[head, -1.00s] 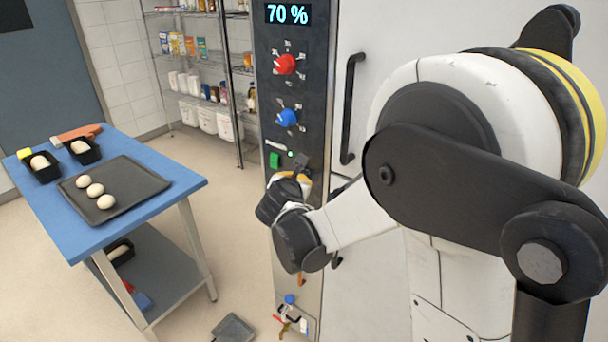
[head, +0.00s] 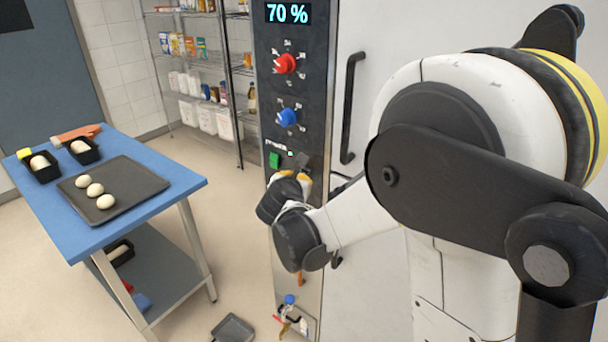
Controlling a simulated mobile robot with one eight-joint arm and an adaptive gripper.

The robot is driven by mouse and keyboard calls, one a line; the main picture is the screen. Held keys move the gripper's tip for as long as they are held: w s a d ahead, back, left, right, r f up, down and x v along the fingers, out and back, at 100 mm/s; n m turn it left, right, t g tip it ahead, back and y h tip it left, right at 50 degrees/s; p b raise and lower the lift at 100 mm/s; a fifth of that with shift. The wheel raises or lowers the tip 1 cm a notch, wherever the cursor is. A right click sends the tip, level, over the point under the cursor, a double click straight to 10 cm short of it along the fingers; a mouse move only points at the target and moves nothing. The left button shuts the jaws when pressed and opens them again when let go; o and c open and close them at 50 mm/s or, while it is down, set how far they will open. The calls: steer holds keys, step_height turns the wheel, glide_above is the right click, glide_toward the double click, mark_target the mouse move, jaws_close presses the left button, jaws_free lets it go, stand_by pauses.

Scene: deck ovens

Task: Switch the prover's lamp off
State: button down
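The prover's control panel (head: 263,110) is a dark upright strip with a 70 % display (head: 287,13), a red knob (head: 286,64) and a blue knob (head: 287,117). Below the knobs are a green button (head: 274,160), a small pale light (head: 291,153) and a dark switch (head: 302,160) to its right. My gripper (head: 295,180) is just below this row, close in front of the panel, pointing at it. Its fingers are mostly hidden behind its own body, so I cannot tell whether they are open or whether they touch the switch.
The tall prover door (head: 395,40) with a black handle (head: 350,105) is right of the panel. A blue-topped table (head: 150,215) with a dark tray (head: 150,182) of dough balls stands left. A wire shelf (head: 215,60) is behind. A dustpan (head: 233,328) lies on the floor.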

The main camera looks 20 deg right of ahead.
steer(key=s+a, duration=0.3)
steer(key=a, duration=0.2)
steer(key=shift+s, duration=0.35)
stand_by(2.4)
